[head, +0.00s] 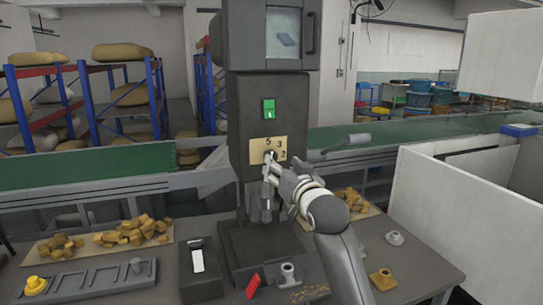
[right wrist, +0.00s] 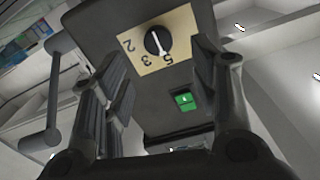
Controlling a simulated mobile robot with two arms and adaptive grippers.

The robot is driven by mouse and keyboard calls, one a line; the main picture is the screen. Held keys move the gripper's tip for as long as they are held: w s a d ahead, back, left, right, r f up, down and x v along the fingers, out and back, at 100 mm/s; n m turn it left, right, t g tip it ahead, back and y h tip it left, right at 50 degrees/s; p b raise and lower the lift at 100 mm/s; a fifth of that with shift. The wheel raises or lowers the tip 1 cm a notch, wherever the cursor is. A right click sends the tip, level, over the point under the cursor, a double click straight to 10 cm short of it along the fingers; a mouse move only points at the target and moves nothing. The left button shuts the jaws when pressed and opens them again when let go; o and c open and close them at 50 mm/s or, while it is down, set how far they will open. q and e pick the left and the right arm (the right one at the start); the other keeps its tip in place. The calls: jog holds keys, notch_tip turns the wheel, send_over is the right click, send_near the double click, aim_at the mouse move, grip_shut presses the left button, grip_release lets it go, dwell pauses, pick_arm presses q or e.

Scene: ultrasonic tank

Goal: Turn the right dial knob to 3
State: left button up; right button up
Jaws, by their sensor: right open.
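The dial knob (right wrist: 156,42) is black and round with a white pointer line, on a tan plate (right wrist: 183,25) marked 2, 3 and 5. In the head view the plate (head: 284,144) is on the front of a dark machine, and my gripper partly covers the knob. My right gripper (head: 273,168) is in front of the knob. Its open fingers (right wrist: 160,62) show on either side of the knob, apparently not touching it. My left gripper is not seen.
A green switch (head: 268,108) is above the plate. A grey lever (head: 346,142) sticks out to the machine's right. Trays of brown blocks (head: 130,233), a dark box with a white switch (head: 197,258) and small parts crowd the bench. A white panel (head: 455,215) stands at right.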

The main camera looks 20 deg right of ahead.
jog(key=w+p, duration=0.2)
jog(key=w, duration=0.6)
jog(key=shift+c, duration=0.3)
jog(key=shift+f, duration=0.1)
jog(key=c, duration=1)
